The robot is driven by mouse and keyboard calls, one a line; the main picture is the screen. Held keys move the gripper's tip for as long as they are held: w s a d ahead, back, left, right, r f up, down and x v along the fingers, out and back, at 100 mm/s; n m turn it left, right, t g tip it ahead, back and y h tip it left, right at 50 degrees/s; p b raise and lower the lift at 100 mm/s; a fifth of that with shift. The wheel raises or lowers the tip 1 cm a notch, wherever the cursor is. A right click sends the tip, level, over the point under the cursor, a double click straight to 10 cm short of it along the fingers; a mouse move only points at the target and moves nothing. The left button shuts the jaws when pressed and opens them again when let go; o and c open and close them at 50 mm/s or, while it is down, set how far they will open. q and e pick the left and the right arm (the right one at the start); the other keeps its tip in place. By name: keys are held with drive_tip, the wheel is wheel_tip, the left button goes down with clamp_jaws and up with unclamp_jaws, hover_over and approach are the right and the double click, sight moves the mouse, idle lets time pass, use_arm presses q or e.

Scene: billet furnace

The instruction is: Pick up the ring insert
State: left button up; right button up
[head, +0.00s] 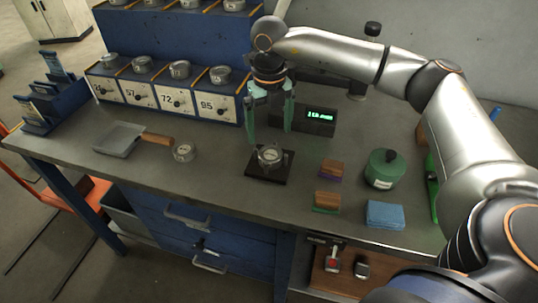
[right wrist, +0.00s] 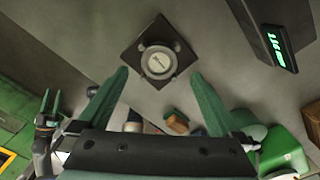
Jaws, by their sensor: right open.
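A round metal ring insert (head: 270,154) with a pale centre sits on a dark square plate (head: 262,175) on the bench. In the right wrist view the round piece (right wrist: 159,63) lies on the dark plate (right wrist: 132,57), just beyond my fingertips. My right gripper (head: 269,124) is open and empty, fingers pointing down above the piece and apart from it. Its two green fingers also show in the right wrist view (right wrist: 160,80). A similar round metal piece (head: 184,153) lies on the bench to the left.
A blue rack with numbered drawers (head: 165,97) carries several round metal pieces. A display with green digits (head: 306,119) stands behind the plate. A scoop (head: 121,139) lies left. Brushes (head: 327,201), a green tin (head: 384,170) and a blue cloth (head: 385,214) stand right.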

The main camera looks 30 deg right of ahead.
sight(271, 153)
drive_tip(key=shift+f, duration=0.9)
drive_tip(key=f, duration=0.2)
drive_tip(key=f+p, duration=0.1)
drive_tip(key=f, duration=0.1)
drive_tip(key=shift+s+f, duration=0.1)
drive_tip(key=shift+s, duration=0.25)
drive_tip(key=shift+f, duration=0.6)
drive_tip(key=shift+c, duration=0.4)
drive_tip(key=c, duration=1.5)
clamp_jaws()
drive_tip(key=shift+w+r, duration=0.1)
